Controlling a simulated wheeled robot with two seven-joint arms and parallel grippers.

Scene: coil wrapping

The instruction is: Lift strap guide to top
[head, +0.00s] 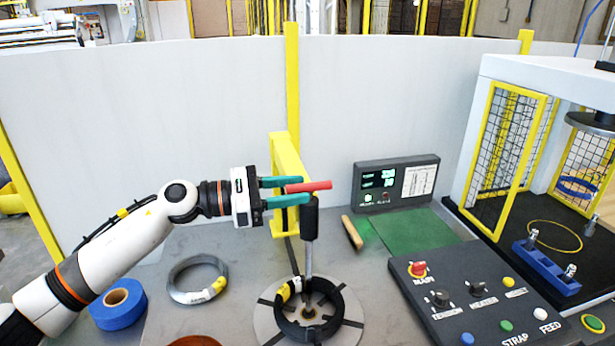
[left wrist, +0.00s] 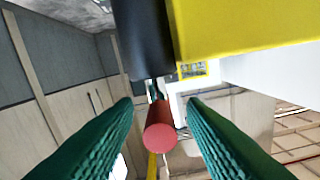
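A red bar-shaped handle (head: 309,186) lies level just above a black cylinder (head: 309,218) on a thin metal rod, which I take to be the strap guide. The rod rises from the middle of the round wrapping stand. My left gripper (head: 288,190) reaches in from the left with its green fingers apart, one on each side of the handle's near end. In the left wrist view the handle's round red end (left wrist: 160,138) sits between the fingers, with gaps showing on both sides. How the handle joins the guide is unclear. My right gripper is out of view.
A yellow post (head: 283,150) stands close behind the gripper. A wire coil (head: 175,291), blue tape roll (head: 118,309), display (head: 380,202) and control panel (head: 475,290) surround it. Space above the handle looks clear.

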